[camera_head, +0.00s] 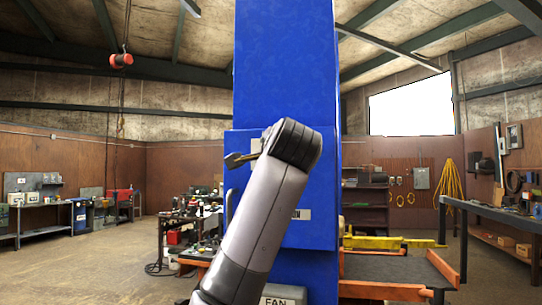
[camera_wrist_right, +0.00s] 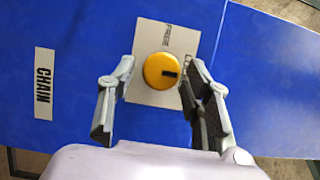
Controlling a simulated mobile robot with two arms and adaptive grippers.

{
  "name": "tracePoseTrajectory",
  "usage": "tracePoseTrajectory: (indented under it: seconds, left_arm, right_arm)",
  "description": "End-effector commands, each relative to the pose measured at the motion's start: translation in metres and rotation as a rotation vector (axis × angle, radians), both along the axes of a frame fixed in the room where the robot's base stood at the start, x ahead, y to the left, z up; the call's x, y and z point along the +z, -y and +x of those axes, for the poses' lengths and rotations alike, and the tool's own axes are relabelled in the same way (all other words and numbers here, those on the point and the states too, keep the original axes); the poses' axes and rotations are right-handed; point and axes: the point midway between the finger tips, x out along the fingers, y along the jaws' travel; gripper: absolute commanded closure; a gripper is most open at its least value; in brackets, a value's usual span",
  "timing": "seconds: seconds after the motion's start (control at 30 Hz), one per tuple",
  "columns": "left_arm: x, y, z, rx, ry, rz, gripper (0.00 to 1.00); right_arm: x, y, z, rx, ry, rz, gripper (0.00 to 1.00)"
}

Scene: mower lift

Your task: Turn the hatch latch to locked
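The hatch latch appears to be a round yellow knob (camera_wrist_right: 160,71) with a black mark on its right side, on a white plate (camera_wrist_right: 147,36). The word FREE shows on the plate above the knob; another marking beside the right finger is mostly covered. My right gripper (camera_wrist_right: 157,86) is open, with its fingers on either side of the knob; I cannot tell whether they touch it. In the head view an arm of mine covers the knob and part of the blue hatch box (camera_head: 318,165). My left gripper is not in view.
A CHAIN label (camera_wrist_right: 44,84) is on the blue panel left of the plate. The blue column (camera_head: 285,60) rises behind the arm. A lift platform (camera_head: 385,268) stands at the right, a cluttered workbench (camera_head: 172,228) at the left. Open floor (camera_head: 90,265) lies left.

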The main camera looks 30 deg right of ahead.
Motion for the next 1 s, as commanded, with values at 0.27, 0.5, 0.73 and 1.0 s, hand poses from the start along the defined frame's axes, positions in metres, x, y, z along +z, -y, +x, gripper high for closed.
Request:
tracePoseTrajectory:
  seconds: [0.27, 0.5, 0.73, 1.0]
  left_arm:
    - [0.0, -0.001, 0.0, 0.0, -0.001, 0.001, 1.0]
    - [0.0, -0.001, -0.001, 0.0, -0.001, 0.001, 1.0]
    - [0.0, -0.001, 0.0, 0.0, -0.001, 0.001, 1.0]
    - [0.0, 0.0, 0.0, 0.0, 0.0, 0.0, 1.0]
  right_arm:
    - [0.0, 0.0, 0.0, 0.0, 0.0, -0.001, 0.5]
    - [0.001, -0.01, -0.017, 0.001, 0.003, -0.003, 0.5]
    - [0.0, -0.032, -0.061, 0.002, 0.004, 0.0, 0.5]
    - [0.0, -0.05, -0.099, -0.002, 0.0, -0.001, 0.5]
